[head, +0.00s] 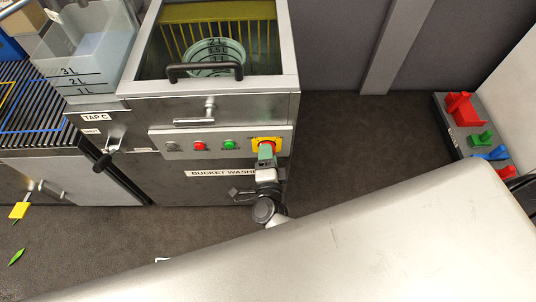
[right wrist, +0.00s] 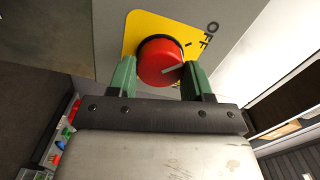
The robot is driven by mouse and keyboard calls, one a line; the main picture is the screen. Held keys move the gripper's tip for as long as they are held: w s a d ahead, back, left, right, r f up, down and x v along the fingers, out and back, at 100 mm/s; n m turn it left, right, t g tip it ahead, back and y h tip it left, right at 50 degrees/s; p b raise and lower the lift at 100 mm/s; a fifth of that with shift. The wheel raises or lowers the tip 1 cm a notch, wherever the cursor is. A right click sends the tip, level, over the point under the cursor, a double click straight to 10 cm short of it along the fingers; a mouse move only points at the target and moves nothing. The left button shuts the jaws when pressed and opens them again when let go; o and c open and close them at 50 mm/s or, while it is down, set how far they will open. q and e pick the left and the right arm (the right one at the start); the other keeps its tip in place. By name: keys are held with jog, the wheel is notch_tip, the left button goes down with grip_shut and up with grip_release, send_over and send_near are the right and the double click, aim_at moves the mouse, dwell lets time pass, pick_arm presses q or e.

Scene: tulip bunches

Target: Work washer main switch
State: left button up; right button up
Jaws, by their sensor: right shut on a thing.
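The bucket washer (head: 215,150) stands in front of me, with a control strip across its front. Its main switch (head: 266,146) is a red knob on a yellow plate at the strip's right end. In the right wrist view the red knob (right wrist: 161,62) has a pale pointer line, and "OFF" is printed near the plate's upper right. My right gripper (head: 266,156) is shut on the knob, with a green finger on each side of it (right wrist: 158,78). My left gripper is not in view.
The strip also has a red button (head: 199,146), a green button (head: 229,146) and a grey one. A green bucket (head: 215,55) stands inside the washer under a dark handle. Tap C (head: 103,155) is to the left.

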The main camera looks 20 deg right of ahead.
jog(key=o, duration=0.9)
jog(key=shift+o, duration=0.2)
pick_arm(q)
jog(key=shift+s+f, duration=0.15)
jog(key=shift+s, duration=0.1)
pick_arm(e)
jog(key=v, duration=1)
jog(key=shift+s, duration=0.4)
jog(key=shift+a, duration=0.1)
